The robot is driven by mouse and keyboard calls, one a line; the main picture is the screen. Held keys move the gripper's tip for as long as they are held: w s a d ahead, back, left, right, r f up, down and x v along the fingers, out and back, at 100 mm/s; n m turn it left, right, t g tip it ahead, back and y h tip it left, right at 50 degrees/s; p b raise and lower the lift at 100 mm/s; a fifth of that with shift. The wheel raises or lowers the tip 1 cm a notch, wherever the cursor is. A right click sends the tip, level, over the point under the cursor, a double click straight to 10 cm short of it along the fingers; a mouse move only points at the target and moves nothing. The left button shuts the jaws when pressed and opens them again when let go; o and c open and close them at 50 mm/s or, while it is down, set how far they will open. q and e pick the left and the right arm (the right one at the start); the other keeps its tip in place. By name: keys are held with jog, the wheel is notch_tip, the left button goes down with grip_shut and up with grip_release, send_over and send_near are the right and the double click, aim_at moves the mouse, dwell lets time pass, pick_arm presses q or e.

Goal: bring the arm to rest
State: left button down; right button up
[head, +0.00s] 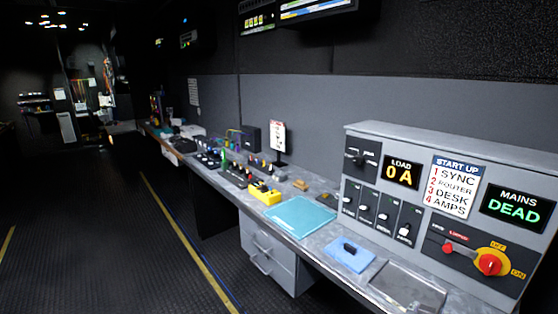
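Neither of my grippers and neither of my arms shows in the head view. In front, at the right, a grey power panel (372,133) stands on the long desk (332,242). Its load display (402,172) reads 0 A and its mains display (517,207) reads DEAD. A red rotary knob on a yellow plate (489,264) sits at its lower right, with OFF and ON marks. Several small switches (384,217) are in a row at its lower left. A start-up card (454,187) lists sync, router, desk, amps.
On the desk lie a blue pad with a dark object (350,255), a teal mat (300,217), a yellow box (264,194) and a grey tray (408,287). A small sign (278,136) stands farther back. Drawers (268,250) sit below. The dark floor (110,240) at left is clear.

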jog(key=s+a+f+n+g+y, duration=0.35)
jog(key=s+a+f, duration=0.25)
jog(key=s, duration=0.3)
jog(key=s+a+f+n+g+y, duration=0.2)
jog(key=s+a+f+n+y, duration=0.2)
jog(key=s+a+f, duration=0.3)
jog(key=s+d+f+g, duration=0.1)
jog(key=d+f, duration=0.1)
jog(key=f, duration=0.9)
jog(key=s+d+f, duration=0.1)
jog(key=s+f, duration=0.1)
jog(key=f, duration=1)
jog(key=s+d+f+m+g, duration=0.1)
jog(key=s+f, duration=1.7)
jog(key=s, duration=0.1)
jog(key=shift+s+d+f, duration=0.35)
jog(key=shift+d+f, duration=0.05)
